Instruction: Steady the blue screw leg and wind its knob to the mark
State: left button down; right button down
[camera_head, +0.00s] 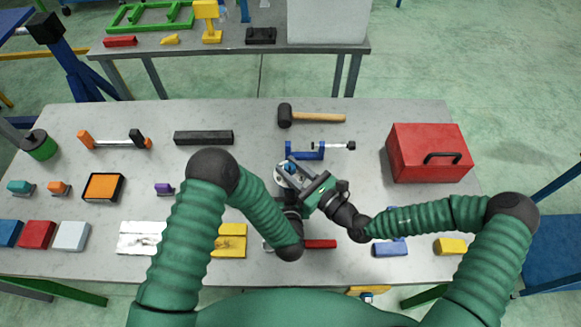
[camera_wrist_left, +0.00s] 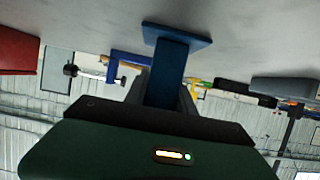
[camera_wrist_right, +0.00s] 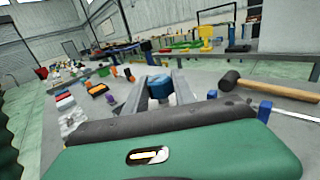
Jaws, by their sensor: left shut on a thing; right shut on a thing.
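The blue screw leg (camera_wrist_left: 172,72) stands on the table on its square blue foot plate (camera_wrist_left: 177,34), which hangs from the top of the tilted left wrist view. My left gripper (camera_wrist_left: 167,92) is shut around the leg's post. The leg's blue knob (camera_wrist_right: 160,87) sits between the fingers of my right gripper (camera_wrist_right: 161,92), which is shut on it. In the head view the knob (camera_head: 290,167) shows only as a small blue patch. There my left gripper (camera_head: 286,182) is largely hidden behind my right gripper (camera_head: 301,183). I cannot make out the mark.
A blue clamp (camera_head: 306,152) lies just behind the grippers, with a mallet (camera_head: 312,117) beyond it. A red toolbox (camera_head: 428,153) stands to the right and a black bar (camera_head: 203,137) to the left. A red-handled tool (camera_head: 320,244) lies in front.

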pick_arm(q)
jog(key=shift+f, duration=0.15)
pick_arm(e)
jog(key=shift+f, duration=0.1)
pick_arm(q)
jog(key=shift+s, duration=0.1)
pick_arm(e)
jog(key=c, duration=1)
grip_release()
jog(key=v, duration=1.2)
jog(key=shift+d, duration=0.1)
pick_arm(q)
jog(key=c, duration=0.8)
grip_release()
jog(key=shift+o, duration=0.2)
